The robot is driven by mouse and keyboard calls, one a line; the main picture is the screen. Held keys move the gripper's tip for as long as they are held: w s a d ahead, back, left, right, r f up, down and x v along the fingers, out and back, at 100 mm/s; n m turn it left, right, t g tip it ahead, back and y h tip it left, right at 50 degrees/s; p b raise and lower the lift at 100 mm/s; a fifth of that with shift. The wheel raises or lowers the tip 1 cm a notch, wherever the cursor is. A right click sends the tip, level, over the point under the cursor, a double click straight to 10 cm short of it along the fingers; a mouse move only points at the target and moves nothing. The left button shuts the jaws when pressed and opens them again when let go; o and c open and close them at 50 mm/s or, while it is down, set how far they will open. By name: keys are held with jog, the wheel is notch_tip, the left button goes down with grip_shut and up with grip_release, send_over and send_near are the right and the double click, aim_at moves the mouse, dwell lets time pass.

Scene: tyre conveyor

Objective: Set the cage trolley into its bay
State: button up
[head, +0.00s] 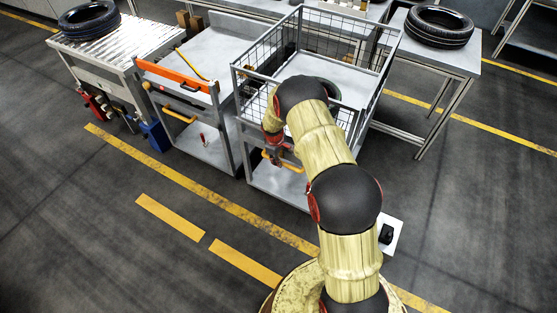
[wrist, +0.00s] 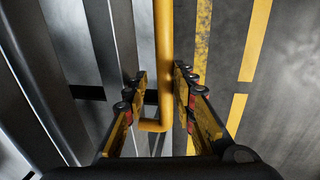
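The cage trolley (head: 270,185) stands in the upper middle of the head view, with grey wire-mesh sides and a lower shelf. Its yellow handle (head: 292,166) is on the near side, partly hidden by my arm. The wrist view shows a yellow handle bar (wrist: 164,50) running between the two fingers of my gripper (wrist: 161,75). The fingers are open around the bar. A gap shows on the left, and the right finger is close to it; I cannot tell whether it touches. The trolley stands between an orange-barred trolley and a right-hand table; no bay outline is clear.
The orange-barred trolley (head: 180,80) stands close on the left, beside a roller conveyor (head: 125,40) bearing a tyre (head: 90,20). The right table (head: 465,65) bears another tyre (head: 438,27). Yellow lines (head: 190,185) mark the floor. Open floor lies in front and right.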

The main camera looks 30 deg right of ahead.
jog(key=shift+o, duration=1)
notch_tip(320, 180, up, 12)
jog(key=s+a, duration=0.1)
jog(key=a, duration=0.1)
jog(key=shift+s+f, duration=0.15)
